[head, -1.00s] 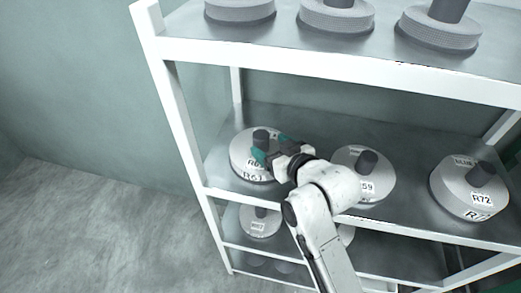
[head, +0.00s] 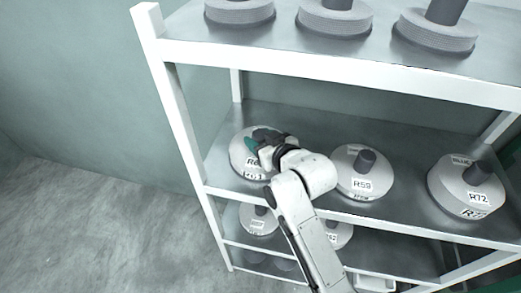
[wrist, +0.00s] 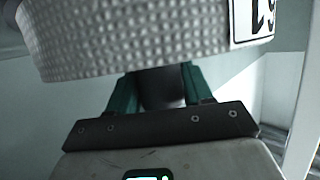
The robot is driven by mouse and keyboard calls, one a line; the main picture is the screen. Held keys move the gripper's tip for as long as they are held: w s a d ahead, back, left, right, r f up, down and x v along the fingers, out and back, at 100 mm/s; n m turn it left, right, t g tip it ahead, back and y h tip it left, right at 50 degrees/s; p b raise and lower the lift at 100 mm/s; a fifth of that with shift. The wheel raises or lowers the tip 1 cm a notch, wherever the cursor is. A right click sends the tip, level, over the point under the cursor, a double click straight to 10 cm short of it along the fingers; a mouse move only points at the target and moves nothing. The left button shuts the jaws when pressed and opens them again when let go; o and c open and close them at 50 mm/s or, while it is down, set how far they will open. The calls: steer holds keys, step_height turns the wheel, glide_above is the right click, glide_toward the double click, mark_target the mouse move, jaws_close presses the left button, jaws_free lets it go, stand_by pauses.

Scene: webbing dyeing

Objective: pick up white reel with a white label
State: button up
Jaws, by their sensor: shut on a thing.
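A white reel (head: 240,154) with white labels, the edge one apparently reading R61, sits at the left end of the middle shelf (head: 402,208). In the wrist view the ribbed white side of the reel (wrist: 130,42) fills the top, with part of a white label (wrist: 253,16) at the right. My gripper (head: 262,139) is over the reel's top with its green fingers on the dark hub (wrist: 162,88). The wrist view shows the hub between the fingers. In the head view my gripper hides the hub and part of the label.
Reel R59 (head: 361,180) stands just right on the same shelf, and reel R72 (head: 466,190) farther right. Several reels stand on the shelf above, and others below. A white rack post (head: 176,100) rises close to the left.

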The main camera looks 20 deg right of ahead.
steer(key=c, duration=0.7)
steer(key=shift+r, duration=0.1)
jaws_close()
steer(key=shift+r, duration=0.1)
